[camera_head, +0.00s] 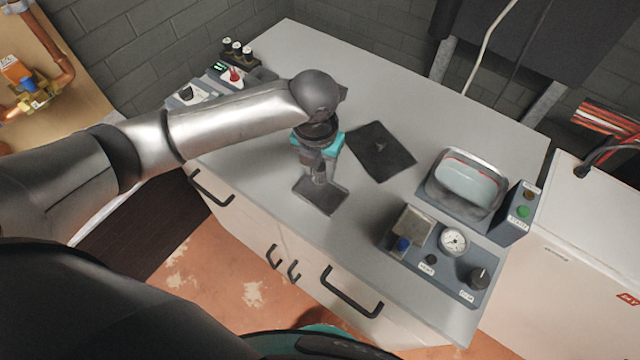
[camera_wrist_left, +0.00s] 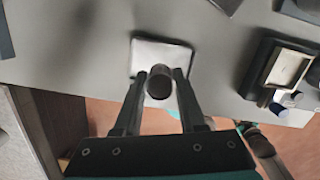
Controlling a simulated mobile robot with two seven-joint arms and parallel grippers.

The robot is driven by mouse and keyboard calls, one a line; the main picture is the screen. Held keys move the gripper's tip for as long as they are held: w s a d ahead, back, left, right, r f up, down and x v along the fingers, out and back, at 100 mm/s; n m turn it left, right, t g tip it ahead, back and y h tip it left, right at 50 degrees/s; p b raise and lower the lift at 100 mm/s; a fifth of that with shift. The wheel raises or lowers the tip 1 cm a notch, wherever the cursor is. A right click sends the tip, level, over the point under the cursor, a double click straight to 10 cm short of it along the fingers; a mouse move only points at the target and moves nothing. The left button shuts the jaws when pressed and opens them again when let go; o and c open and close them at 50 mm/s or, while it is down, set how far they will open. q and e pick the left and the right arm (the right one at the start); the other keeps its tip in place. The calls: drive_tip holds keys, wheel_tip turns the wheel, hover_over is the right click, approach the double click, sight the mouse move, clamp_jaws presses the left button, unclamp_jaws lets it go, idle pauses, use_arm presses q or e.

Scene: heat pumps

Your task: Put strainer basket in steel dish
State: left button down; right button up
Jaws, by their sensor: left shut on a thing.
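My left gripper (camera_head: 318,172) points down over the front middle of the grey worktop. In the left wrist view its fingers (camera_wrist_left: 159,88) are shut on a small dark cylinder, which I take to be the strainer basket (camera_wrist_left: 159,76). A shallow square steel dish (camera_head: 327,200) lies on the worktop under the gripper. In the left wrist view the dish (camera_wrist_left: 178,54) shows behind the basket, partly covered by it and the fingers. The basket appears above the dish; I cannot tell whether they touch.
A dark flat mat (camera_head: 380,151) lies right of the gripper. A control unit with a gauge (camera_head: 453,240) and a tray holding a pale glassy block (camera_head: 468,183) stand farther right. Small devices (camera_head: 225,75) stand at the back left. The worktop's far middle is clear.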

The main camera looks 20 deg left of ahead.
sight(320, 193)
use_arm(q)
drive_tip(key=shift+f+b, duration=0.45)
drive_tip(key=shift+f, duration=2.5)
drive_tip(key=shift+c, duration=2.4)
unclamp_jaws()
drive_tip(key=shift+f, duration=0.1)
drive_tip(key=r, duration=0.4)
drive_tip(key=s+r+p, duration=0.1)
drive_tip(key=r, duration=0.3)
drive_tip(key=r+p, duration=0.1)
drive_tip(key=r, duration=0.3)
drive_tip(key=shift+s+r, duration=0.1)
drive_tip(key=shift+s, duration=0.1)
